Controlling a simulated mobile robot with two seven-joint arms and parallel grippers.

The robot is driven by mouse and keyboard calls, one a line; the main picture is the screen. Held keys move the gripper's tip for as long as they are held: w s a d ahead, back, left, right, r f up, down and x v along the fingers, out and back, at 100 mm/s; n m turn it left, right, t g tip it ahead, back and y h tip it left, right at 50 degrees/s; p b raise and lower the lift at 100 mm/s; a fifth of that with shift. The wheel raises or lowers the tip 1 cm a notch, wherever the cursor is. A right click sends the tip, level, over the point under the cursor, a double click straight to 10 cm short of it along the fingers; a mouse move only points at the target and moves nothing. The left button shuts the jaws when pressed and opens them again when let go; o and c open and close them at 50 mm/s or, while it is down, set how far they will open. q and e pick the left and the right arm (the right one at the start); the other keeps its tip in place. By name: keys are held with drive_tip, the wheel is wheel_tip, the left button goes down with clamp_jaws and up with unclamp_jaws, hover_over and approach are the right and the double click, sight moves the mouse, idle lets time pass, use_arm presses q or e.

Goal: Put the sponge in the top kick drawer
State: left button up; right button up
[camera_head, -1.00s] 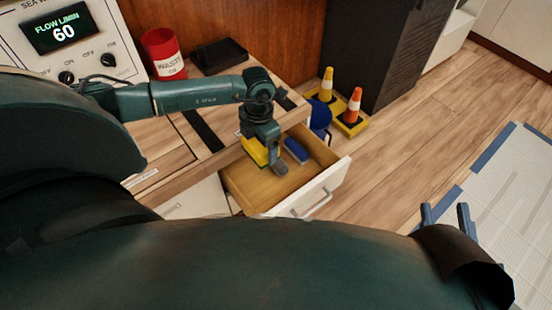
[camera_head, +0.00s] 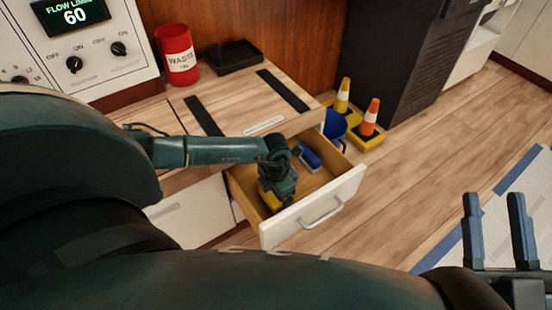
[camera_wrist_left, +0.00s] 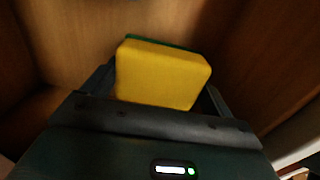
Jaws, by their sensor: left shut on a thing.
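The sponge, yellow with a green layer, shows in the left wrist view (camera_wrist_left: 163,75) between the fingers of my left gripper (camera_wrist_left: 158,95). In the head view, a bit of the yellow sponge (camera_head: 271,201) shows under my left gripper (camera_head: 275,198), which is shut on it inside the open drawer. The drawer (camera_head: 318,212) has a white front with a metal handle and a wooden inside. Most of the sponge is hidden by the gripper in the head view. My right gripper (camera_head: 495,230) is open and empty at the lower right, over the floor.
A blue brush-like object (camera_head: 310,157) lies in the back of the drawer.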

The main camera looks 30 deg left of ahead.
use_arm(q)
drive_tip(key=shift+f, duration=0.6)
use_arm(e)
drive_tip(key=shift+r+n+y, duration=0.3)
drive_tip(key=shift+r, duration=0.05)
use_arm(q)
drive_tip(key=o, duration=0.5)
drive_tip(key=shift+f, duration=0.15)
drive_tip(key=o, duration=0.3)
use_arm(e)
drive_tip(key=shift+w+d+r, duration=0.1)
